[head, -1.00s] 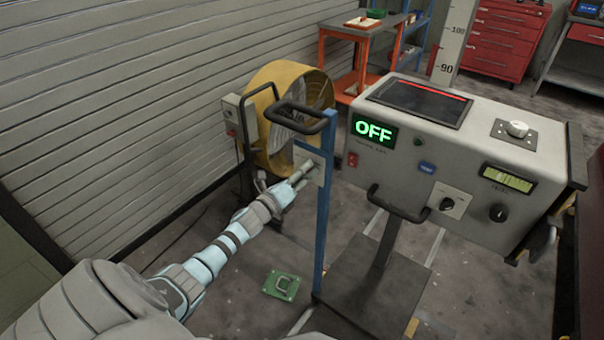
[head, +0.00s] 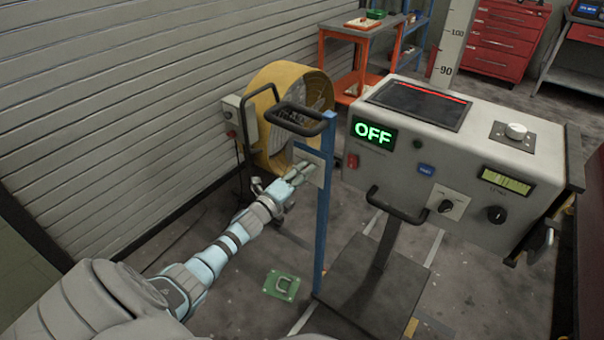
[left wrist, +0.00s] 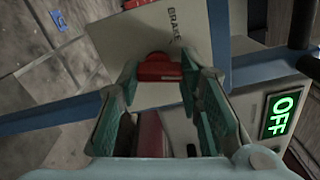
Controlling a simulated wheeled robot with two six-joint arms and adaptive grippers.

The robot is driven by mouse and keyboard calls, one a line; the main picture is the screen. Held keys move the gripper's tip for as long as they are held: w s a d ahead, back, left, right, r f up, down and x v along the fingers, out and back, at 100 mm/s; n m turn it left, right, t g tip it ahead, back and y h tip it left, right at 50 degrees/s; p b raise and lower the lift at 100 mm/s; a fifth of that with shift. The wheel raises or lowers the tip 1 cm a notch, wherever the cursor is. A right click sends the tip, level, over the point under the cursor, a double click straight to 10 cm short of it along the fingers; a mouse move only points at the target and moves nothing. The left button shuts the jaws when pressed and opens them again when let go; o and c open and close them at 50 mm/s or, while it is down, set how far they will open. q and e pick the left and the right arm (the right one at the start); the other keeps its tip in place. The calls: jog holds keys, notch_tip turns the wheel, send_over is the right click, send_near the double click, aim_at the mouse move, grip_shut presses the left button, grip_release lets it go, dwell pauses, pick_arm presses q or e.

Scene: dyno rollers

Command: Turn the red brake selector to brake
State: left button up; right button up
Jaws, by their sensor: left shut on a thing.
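The red brake selector (left wrist: 160,69) sits on a pale plate (left wrist: 135,37) marked BRAKE in the left wrist view. The plate (head: 313,156) is mounted on a blue post (head: 324,225) in the head view, where the selector is hidden by my gripper. My left gripper (head: 302,172) reaches the plate from the left. In the left wrist view my left gripper (left wrist: 158,76) has its green-grey fingers on either side of the selector, shut on it. I cannot tell exactly which way the selector points. My right gripper is in neither view.
A grey console (head: 457,165) with a green OFF display (head: 373,133) stands right of the post. A black handle (head: 300,112) tops the post. A yellow fan (head: 262,95) stands behind it. A green plate (head: 282,285) lies on the floor.

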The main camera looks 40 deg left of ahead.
pick_arm(q)
jog(key=n+p, duration=0.2)
jog(key=n, duration=1)
jog(key=shift+a, duration=0.15)
dwell(0.5)
jog(key=o, duration=1.2)
jog(key=shift+r, duration=0.1)
jog(key=shift+c, duration=0.2)
jog(key=s, duration=1.2)
jog(key=shift+n, duration=0.3)
